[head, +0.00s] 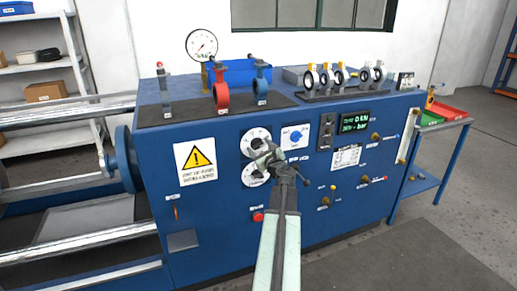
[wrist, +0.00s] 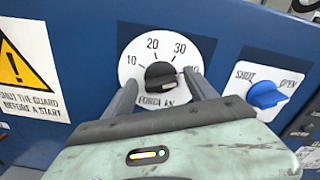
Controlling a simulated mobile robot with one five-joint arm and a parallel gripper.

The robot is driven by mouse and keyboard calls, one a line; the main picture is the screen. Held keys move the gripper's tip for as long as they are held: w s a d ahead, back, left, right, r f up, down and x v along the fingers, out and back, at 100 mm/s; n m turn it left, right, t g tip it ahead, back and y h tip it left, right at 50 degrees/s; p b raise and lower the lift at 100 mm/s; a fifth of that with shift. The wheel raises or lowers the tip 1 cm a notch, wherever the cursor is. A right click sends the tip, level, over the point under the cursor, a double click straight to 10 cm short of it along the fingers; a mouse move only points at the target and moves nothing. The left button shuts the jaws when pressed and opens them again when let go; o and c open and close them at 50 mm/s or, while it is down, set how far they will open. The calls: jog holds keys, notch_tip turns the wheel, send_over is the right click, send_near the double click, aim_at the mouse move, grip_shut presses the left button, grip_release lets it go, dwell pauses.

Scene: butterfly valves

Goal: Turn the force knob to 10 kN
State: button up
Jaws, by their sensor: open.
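The force knob (wrist: 160,75) is a black knob on a white round dial marked 10, 20 and 30, with "FORCE kN" below, in the wrist view. I cannot read clearly where it points. The lower right of the dial is partly hidden by a finger. My gripper (wrist: 160,80) is open, with one finger on each side of the knob; I cannot tell whether they touch it. In the head view the force dial (head: 255,136) is the upper white dial, with my gripper (head: 265,154) in front of its lower part. The green display (head: 355,120) appears to read 0 kN.
A blue SHUT/OPEN knob (wrist: 267,95) sits just right of the dial. A second white dial (head: 252,175) lies below, partly behind my gripper. A warning sign (head: 196,163) is to the left. A red button (head: 258,216) is lower down. Grey floor is free in front.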

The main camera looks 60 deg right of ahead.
jog(key=c, duration=1.4)
jog(key=shift+a, duration=0.15)
